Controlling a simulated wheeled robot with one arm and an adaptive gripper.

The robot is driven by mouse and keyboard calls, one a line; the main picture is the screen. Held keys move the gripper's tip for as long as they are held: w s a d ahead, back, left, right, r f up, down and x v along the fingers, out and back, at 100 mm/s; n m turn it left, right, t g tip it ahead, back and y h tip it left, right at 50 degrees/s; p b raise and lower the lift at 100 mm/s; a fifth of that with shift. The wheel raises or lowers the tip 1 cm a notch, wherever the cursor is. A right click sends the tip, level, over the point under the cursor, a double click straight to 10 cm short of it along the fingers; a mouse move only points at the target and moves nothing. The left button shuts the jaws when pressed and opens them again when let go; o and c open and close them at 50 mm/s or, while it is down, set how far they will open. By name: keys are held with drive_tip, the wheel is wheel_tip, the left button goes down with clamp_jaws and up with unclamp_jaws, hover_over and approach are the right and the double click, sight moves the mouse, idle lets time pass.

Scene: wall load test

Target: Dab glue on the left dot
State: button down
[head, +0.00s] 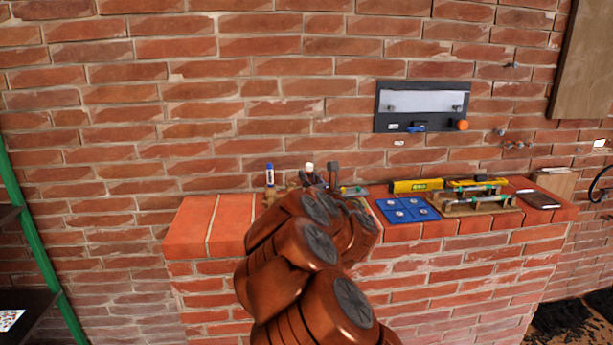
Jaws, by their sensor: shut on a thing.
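My gripper (313,180) is above the brick ledge, beyond my brown arm, small and partly hidden. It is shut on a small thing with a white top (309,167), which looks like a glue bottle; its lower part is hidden. A dark panel (380,118) with a pale strip hangs on the brick wall to the upper right, apart from the gripper. Two small dark marks show low on the strip, one at its left (391,108) and one at its right (457,108). I cannot tell whether these are the dots.
On the brick ledge (195,222) stand a blue-capped marker (269,175), a blue mat (392,213) with several pale round pieces, a yellow level (417,185), a wooden rack (470,207) and a dark flat object (538,199). The ledge's left end is clear.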

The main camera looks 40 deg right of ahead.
drive_tip(key=shift+f, duration=2.35)
drive_tip(key=shift+s+f+b, duration=0.1)
drive_tip(key=shift+f+b, duration=0.25)
drive_tip(key=shift+b, duration=1.45)
drive_tip(key=shift+a+f+b, duration=0.1)
drive_tip(key=shift+f+b, duration=0.45)
drive_tip(key=shift+b, duration=0.15)
idle(1.1)
drive_tip(key=shift+r+p, duration=0.55)
drive_tip(key=shift+r, duration=2.5)
